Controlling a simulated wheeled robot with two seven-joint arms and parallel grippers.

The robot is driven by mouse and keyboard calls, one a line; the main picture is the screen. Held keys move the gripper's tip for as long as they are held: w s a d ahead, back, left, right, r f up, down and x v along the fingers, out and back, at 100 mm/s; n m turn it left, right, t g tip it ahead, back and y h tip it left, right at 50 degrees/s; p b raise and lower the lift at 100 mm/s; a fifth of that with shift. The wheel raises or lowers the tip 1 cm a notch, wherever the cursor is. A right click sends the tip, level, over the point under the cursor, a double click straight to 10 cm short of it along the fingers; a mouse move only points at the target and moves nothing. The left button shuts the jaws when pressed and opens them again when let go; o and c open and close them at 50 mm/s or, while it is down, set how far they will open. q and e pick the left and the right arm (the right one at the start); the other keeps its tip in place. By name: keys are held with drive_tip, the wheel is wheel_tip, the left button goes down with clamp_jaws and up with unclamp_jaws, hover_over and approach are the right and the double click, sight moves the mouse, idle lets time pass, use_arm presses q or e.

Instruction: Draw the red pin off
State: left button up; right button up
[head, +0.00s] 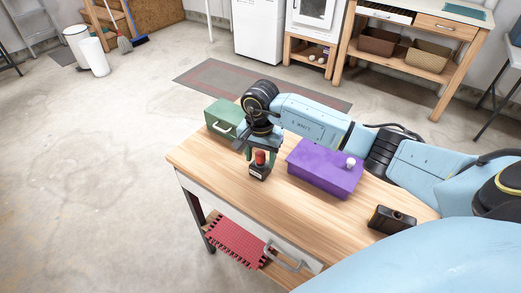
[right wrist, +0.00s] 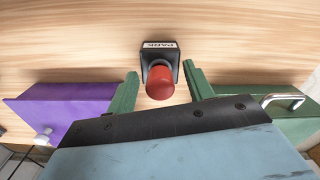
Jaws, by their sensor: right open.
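The red pin (head: 260,158) stands upright in a small black base (head: 258,173) on the wooden table (head: 222,160). In the right wrist view the red pin (right wrist: 160,82) shows close up, with its black base (right wrist: 161,53) behind it bearing a white label. My right gripper (head: 260,157) is above the table at the pin. In the right wrist view its two green fingers (right wrist: 160,82) are open, one on each side of the pin, with gaps between them and it. My left gripper is not in view.
A purple box (head: 322,172) with a white knob stands close to the right of the base, and a green box (head: 223,116) with a handle to its left. A black device (head: 391,219) lies near the table's right end. The table's front left is clear.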

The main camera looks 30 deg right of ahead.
drive_tip(key=shift+c, duration=0.4)
drive_tip(key=c, duration=1)
drive_tip(key=shift+r+p, duration=0.4)
drive_tip(key=shift+r, duration=0.35)
drive_tip(key=shift+r+p, duration=1.05)
drive_tip(key=shift+r, duration=0.75)
